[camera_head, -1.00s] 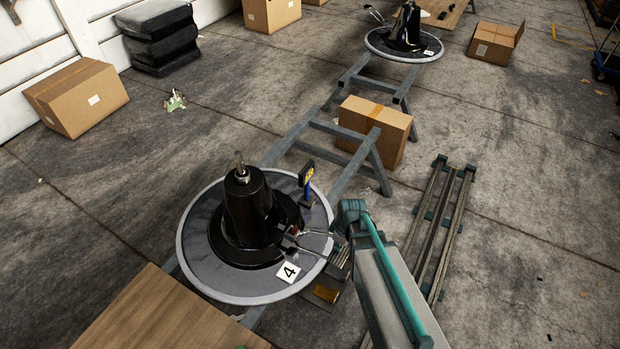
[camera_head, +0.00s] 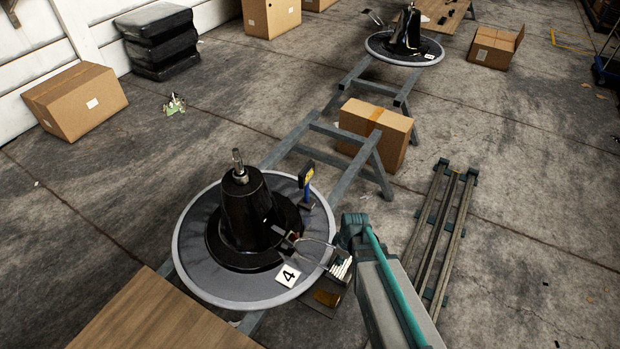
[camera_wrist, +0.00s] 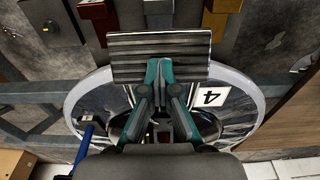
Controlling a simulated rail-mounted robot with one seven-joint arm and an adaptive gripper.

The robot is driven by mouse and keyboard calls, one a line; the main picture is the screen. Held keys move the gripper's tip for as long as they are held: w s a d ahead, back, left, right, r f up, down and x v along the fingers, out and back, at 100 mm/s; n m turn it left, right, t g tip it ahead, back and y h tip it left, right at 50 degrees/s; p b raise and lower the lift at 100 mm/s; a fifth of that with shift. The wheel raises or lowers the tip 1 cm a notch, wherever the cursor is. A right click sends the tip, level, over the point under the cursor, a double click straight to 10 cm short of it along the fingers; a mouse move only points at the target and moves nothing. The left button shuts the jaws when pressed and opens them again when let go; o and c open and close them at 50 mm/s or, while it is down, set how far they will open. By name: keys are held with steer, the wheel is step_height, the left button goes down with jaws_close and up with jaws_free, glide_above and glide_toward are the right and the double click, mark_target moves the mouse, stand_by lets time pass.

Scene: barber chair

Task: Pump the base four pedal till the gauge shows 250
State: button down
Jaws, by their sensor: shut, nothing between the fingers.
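Base four is a round grey disc (camera_head: 205,285) with a black conical column (camera_head: 243,212) and a white card marked 4 (camera_head: 288,275). Its ribbed pedal (camera_head: 340,268) sticks out at the right rim on a metal lever. In the wrist view the pedal (camera_wrist: 160,44) lies across the picture, just beyond my fingertips. My gripper (camera_wrist: 166,64) is shut and empty, its teal fingers at the pedal's near edge. I cannot tell whether they touch it. The gauge (camera_head: 306,175) stands on a blue post at the disc's right side; its reading is too small to make out.
A wooden board (camera_head: 160,315) lies in front of the base. Grey trestle frames (camera_head: 345,135) run back to another base (camera_head: 405,48). A cardboard box (camera_head: 372,132) stands beside them, and slatted rails (camera_head: 445,230) lie on the floor to the right.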

steer(key=shift+f, duration=0.2)
steer(key=shift+w+a+f+b, duration=0.1)
steer(key=shift+f+b, duration=0.5)
steer(key=shift+f, duration=0.2)
steer(key=shift+w+a+f+b, duration=0.1)
steer(key=shift+f+b, duration=0.45)
steer(key=shift+f, duration=0.25)
steer(key=shift+r, duration=0.2)
stand_by(1.3)
step_height(320, 180, up, 16)
steer(key=a+p, duration=0.2)
steer(key=p, duration=0.7)
steer(key=shift+w+r+p, duration=0.2)
steer(key=shift+w+p, duration=0.15)
steer(key=shift+w, duration=0.1)
steer(key=shift+r, duration=0.1)
steer(key=shift+w+a+r+p, duration=0.25)
steer(key=shift+r+p, duration=0.3)
steer(key=shift+r, duration=0.35)
steer(key=shift+w+a+r+p, duration=0.1)
steer(key=shift+a+r+p, duration=0.4)
steer(key=shift+r, duration=0.4)
steer(key=shift+w+a+r+p, duration=0.2)
steer(key=shift+r+p, duration=0.45)
steer(key=shift+r, duration=0.25)
